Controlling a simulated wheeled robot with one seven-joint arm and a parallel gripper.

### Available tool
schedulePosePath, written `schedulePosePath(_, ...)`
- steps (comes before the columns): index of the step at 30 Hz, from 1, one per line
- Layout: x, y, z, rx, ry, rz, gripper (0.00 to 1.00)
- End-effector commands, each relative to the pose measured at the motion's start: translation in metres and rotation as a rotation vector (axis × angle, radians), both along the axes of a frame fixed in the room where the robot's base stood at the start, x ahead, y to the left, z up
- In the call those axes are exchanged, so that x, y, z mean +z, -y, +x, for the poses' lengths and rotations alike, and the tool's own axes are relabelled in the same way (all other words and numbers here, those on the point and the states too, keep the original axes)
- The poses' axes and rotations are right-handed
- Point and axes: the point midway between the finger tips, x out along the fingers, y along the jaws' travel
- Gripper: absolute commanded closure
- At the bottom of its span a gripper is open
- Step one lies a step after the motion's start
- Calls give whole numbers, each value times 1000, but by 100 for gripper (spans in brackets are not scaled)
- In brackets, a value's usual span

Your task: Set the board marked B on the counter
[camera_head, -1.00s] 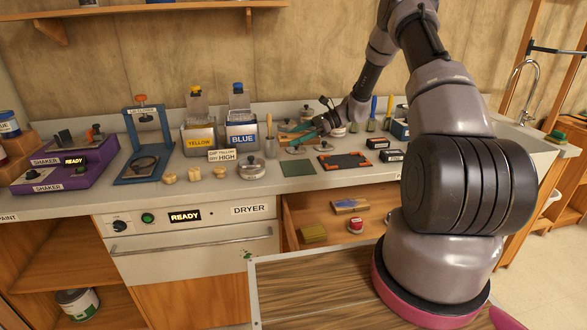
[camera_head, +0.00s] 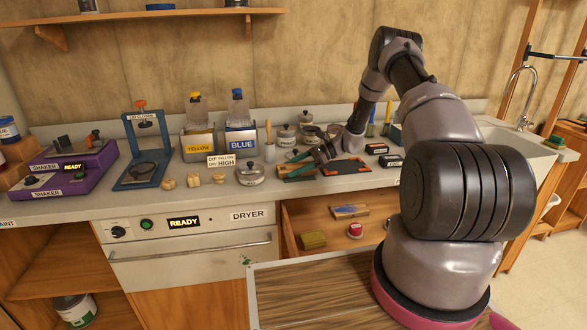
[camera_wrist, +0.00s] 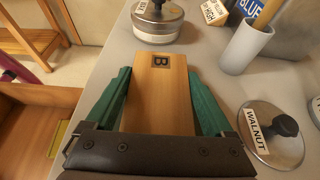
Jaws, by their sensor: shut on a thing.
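The board marked B (camera_wrist: 158,100) is a flat light-wood piece with a dark B near its far end. My gripper (camera_wrist: 158,75) is shut on it, with a green finger along each long side. In the head view the board (camera_head: 296,171) and my gripper (camera_head: 297,167) are low over the counter (camera_head: 130,206), near its front edge and above the drawer. I cannot tell whether the board touches the counter top.
A lidded metal tin (camera_head: 249,174) stands left of the board, and a grey brush cup (camera_head: 269,152) behind it. A black-and-orange tray (camera_head: 345,167) lies to the right. A lid marked WALNUT (camera_wrist: 272,135) is close by. The drawer (camera_head: 335,238) below is open.

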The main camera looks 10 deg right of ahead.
Motion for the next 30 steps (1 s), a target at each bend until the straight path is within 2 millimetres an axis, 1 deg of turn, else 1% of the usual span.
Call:
schedulePosePath(3, -3, 0, 0, 0, -1, 1, 73)
schedulePosePath(4, -3, 0, 0, 0, 0, 0, 5)
schedulePosePath(5, -3, 0, 0, 0, 0, 0, 0)
schedulePosePath(11, -3, 0, 0, 0, 0, 0, 0)
schedulePosePath(14, 1, 0, 0, 0, 0, 0, 0)
schedulePosePath(16, 3, 7, 0, -1, -1, 0, 0)
schedulePosePath(20, 12, 29, 0, -3, 1, -1, 0)
schedulePosePath(27, 32, 77, 0, -3, 1, -1, 0)
schedulePosePath(30, 38, 93, 0, -2, 0, -1, 0)
